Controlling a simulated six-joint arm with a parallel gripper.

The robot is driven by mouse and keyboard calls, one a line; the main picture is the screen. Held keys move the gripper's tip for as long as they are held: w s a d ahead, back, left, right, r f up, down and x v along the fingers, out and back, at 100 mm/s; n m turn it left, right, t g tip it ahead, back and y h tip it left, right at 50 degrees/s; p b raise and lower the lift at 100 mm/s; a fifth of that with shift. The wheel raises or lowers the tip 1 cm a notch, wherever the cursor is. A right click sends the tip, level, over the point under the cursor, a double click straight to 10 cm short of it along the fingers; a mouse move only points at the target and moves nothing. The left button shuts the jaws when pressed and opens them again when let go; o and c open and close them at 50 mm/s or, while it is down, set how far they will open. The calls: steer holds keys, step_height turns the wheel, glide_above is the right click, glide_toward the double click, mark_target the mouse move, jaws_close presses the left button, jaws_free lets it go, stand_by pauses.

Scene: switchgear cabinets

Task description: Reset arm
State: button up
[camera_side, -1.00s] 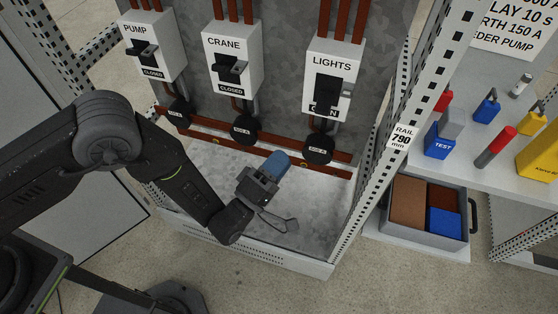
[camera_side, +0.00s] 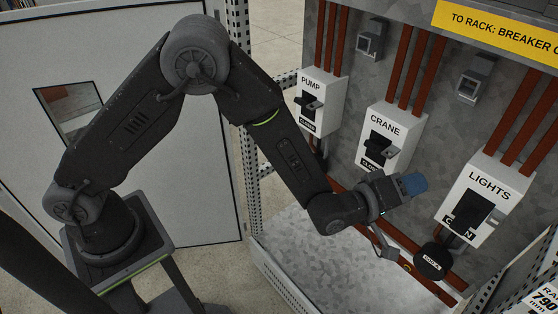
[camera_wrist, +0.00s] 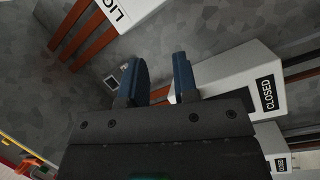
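My gripper (camera_side: 412,184) is in front of the cabinet panel, between the CRANE breaker (camera_side: 390,137) and the LIGHTS breaker (camera_side: 484,200). In the wrist view its two blue fingers (camera_wrist: 158,80) stand apart with nothing between them. The CRANE and PUMP (camera_side: 320,101) breakers carry CLOSED labels. The LIGHTS breaker has a dark handle, and its label is partly covered, seeming to read OPEN. In the wrist view a white breaker box with a CLOSED label (camera_wrist: 268,93) lies close to the right finger.
Red-brown busbars (camera_side: 420,75) run above the breakers, and another set crosses below. A round black part (camera_side: 433,262) hangs under LIGHTS. A yellow sign (camera_side: 500,32) is at the upper right. A perforated post (camera_side: 238,60) stands left of the cabinet. The cabinet floor is clear.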

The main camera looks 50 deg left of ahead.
steer(key=s+a+r+m+g+y, duration=0.2)
steer(key=s+a+r+g, duration=0.1)
steer(key=a+r, duration=0.4)
steer(key=s+a+r+m+g+y, duration=0.1)
steer(key=s+a+r+m+g, duration=0.25)
steer(key=a+r, duration=0.4)
steer(key=s+a+f+m+g+y, duration=0.1)
steer(key=s+a+g, duration=0.1)
steer(key=s+a, duration=0.4)
steer(key=s+a+f+m+g+y, duration=0.1)
steer(key=s+a, duration=0.6)
steer(key=s, duration=0.8)
steer(key=shift+s+m+g+y, duration=0.3)
steer(key=shift+m+g+y, duration=0.35)
steer(key=shift+g, duration=0.4)
